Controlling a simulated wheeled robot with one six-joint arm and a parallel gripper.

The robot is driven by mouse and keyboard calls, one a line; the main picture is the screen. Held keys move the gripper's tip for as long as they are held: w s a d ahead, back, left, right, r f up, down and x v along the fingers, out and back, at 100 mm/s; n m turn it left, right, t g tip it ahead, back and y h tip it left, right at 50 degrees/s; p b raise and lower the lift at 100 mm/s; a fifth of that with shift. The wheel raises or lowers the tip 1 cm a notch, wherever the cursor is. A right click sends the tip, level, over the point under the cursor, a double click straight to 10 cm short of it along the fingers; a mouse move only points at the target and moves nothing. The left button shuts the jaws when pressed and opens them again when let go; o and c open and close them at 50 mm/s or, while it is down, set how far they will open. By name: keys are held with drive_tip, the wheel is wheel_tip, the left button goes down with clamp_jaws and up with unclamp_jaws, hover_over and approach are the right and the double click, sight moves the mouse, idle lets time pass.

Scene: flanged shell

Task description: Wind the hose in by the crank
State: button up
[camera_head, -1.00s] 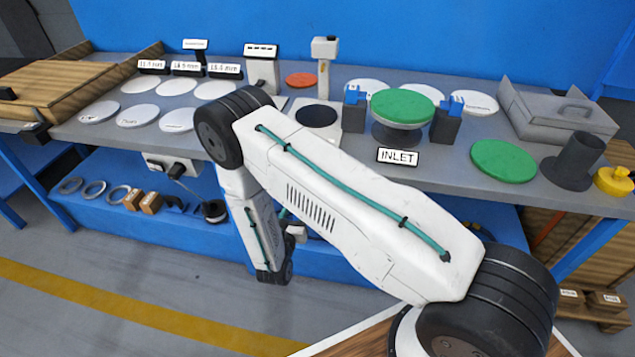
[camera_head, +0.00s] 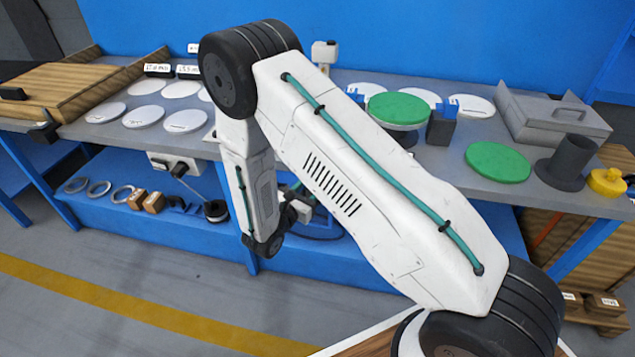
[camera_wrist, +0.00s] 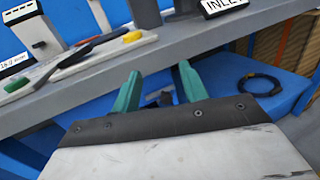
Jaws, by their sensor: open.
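My gripper (camera_wrist: 160,88) shows in the wrist view as two green fingers held apart, with nothing seen between them. It points towards the lower shelf, below the bench edge. Small dark parts (camera_wrist: 160,99) show beyond the fingertips; I cannot tell if they belong to a crank. A thin black hose or cable (camera_wrist: 250,84) lies in a loop on the blue shelf to the right of the fingers. In the head view a dark curved line (camera_head: 322,236) lies on the shelf beside my wrist. My arm hides much of that area. No crank handle is clearly seen.
The grey bench (camera_head: 80,130) overhangs the blue lower shelf (camera_head: 110,215). Green discs (camera_head: 497,162), a grey box (camera_head: 555,118) and a dark flanged cylinder (camera_head: 568,165) stand on it. A black-handled tool (camera_wrist: 75,55) lies near its edge. The floor in front is clear.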

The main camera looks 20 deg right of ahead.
drive_tip(key=shift+s+d+r+m+g+h, duration=0.2)
drive_tip(key=shift+r+m+g, duration=0.1)
drive_tip(key=shift+r, duration=0.2)
drive_tip(key=shift+s+d+r+m+g+h, duration=0.15)
drive_tip(key=shift+d+r+m+g, duration=0.15)
drive_tip(key=shift+r, duration=0.2)
drive_tip(key=shift+s+d+r+m+g+h, duration=0.15)
drive_tip(key=shift+r+m+g, duration=0.15)
drive_tip(key=shift+r, duration=0.2)
